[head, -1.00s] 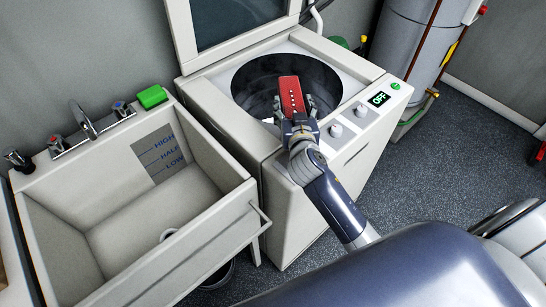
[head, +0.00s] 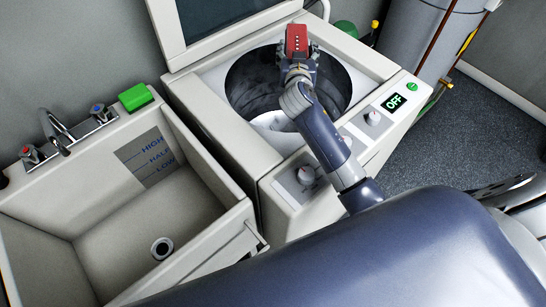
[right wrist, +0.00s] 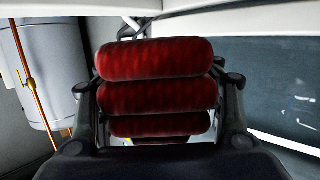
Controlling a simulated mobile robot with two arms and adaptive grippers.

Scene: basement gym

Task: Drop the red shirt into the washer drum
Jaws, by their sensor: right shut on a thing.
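The red shirt (head: 297,38) is a folded red bundle between the fingers of my right gripper (head: 298,56). In the right wrist view the red shirt (right wrist: 155,97) shows as stacked red rolls, with a finger of my right gripper (right wrist: 158,105) on each side. The gripper is shut on it. In the head view the shirt appears over the far part of the open washer drum (head: 250,95); its exact height above the rim is hard to tell. The washer (head: 235,140) has its lid (head: 215,20) raised. My left gripper is not in view.
A utility sink (head: 120,215) with a faucet (head: 55,130) stands left of the washer, a green block (head: 135,97) on its back edge. A grey tank (head: 430,40) stands behind right. Floor is clear at right.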

